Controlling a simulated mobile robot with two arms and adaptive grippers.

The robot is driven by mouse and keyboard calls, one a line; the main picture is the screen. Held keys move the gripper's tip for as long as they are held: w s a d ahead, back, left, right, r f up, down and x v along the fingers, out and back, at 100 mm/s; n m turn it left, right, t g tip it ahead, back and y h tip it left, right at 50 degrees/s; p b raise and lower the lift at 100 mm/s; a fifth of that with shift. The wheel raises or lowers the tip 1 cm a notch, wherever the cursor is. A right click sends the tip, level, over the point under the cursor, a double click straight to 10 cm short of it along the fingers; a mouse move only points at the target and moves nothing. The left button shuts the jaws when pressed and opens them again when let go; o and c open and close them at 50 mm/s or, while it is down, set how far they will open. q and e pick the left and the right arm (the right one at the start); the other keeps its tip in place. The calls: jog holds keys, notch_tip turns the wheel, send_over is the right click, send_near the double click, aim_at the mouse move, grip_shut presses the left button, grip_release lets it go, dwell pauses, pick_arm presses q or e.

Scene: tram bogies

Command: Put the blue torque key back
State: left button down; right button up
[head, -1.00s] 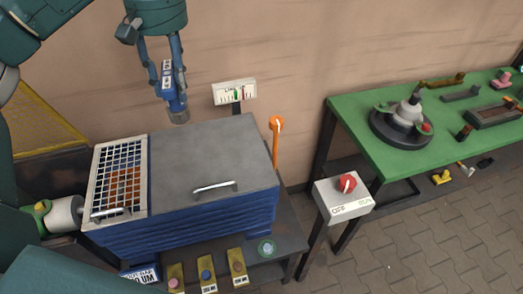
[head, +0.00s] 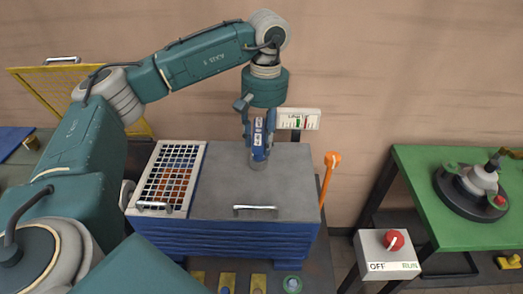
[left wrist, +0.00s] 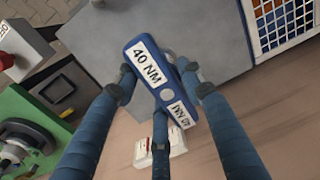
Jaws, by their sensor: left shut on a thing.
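My left gripper (head: 258,128) is shut on the blue torque key (head: 259,140). The key hangs upright from the fingers, its grey lower end in front of the back of the grey lid in the picture. In the left wrist view the key (left wrist: 153,72) lies between the fingers and carries white labels, one reading 40 NM. Yellow stands (head: 227,284) with small coloured tops are cut off at the bottom edge of the head view. My right gripper is not in view.
A blue box with a grey lid (head: 230,190) and a white grid (head: 150,195) stands below the key. An orange lever (head: 328,170) rises at its right. An OFF/RUN switch box (head: 370,262) and a green bench (head: 425,220) stand further right. A white gauge (head: 305,119) is behind the gripper.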

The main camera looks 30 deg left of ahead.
pick_arm(q)
notch_tip(320, 180, down, 4)
jog(key=shift+p, duration=0.45)
jog(key=shift+f, duration=0.45)
jog(key=shift+f, duration=0.1)
jog(key=c, duration=1.1)
grip_release()
